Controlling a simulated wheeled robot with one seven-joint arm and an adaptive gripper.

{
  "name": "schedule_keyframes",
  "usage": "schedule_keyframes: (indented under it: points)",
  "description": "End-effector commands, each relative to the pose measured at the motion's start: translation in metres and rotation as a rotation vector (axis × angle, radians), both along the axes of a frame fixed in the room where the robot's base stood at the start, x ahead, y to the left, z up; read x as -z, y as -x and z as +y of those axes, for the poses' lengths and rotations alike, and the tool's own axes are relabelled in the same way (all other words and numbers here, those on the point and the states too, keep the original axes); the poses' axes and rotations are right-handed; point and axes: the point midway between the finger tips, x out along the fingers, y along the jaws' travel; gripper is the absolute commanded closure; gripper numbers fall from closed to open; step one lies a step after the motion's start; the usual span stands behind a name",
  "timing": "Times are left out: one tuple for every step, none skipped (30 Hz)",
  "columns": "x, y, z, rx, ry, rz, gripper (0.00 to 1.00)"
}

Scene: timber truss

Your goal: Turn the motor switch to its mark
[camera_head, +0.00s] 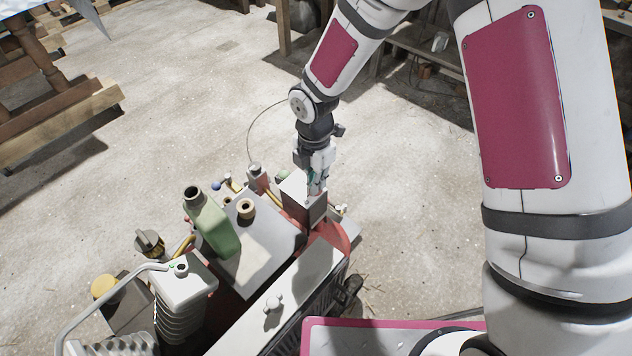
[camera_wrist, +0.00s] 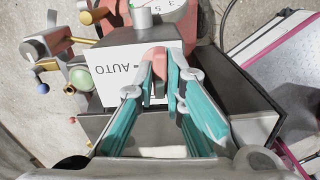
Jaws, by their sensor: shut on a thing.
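In the head view my gripper (camera_head: 317,188) reaches down onto the top of a small box (camera_head: 313,213) on the machine. The knob is too small to make out there.
A ribbed cylinder (camera_head: 183,310) and a bent pipe (camera_head: 95,303) are at the front left. A round dial (camera_wrist: 165,10) lies beyond the plate. Concrete floor (camera_head: 190,100) around is mostly clear.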

Motion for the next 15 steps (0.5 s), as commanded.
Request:
schedule_keyframes:
  points:
    - [-0.0005,0.0004,-0.0007,-0.041,0.000,0.001,1.00]
    - [-0.0001,0.0001,-0.0004,-0.043,0.001,0.001,0.85]
    - [0.0003,0.0001,-0.0004,-0.040,0.001,0.000,0.76]
    - [0.0003,0.0000,-0.0003,-0.039,0.001,0.000,0.69]
    - [0.0004,0.0000,-0.0003,-0.038,0.001,0.000,0.62]
    - [0.0004,0.0000,-0.0003,-0.038,0.001,0.000,0.56]
    - [0.0004,0.0001,-0.0002,-0.037,0.001,0.000,0.56]
    - [0.0003,0.0001,-0.0002,-0.037,0.001,0.000,0.56]
    - [0.0003,0.0001,-0.0002,-0.036,0.001,0.000,0.56]
    - [0.0003,0.0001,-0.0002,-0.036,0.001,0.000,0.56]
    - [0.0003,0.0001,-0.0002,-0.036,0.001,0.000,0.56]
    - [0.0002,0.0001,-0.0002,-0.035,0.001,0.000,0.56]
    - [0.0002,0.0001,-0.0002,-0.035,0.001,0.000,0.56]
    - [0.0001,0.0001,-0.0002,-0.035,0.001,0.000,0.56]
    - [-0.0002,0.0001,-0.0002,-0.034,0.001,0.000,0.56]
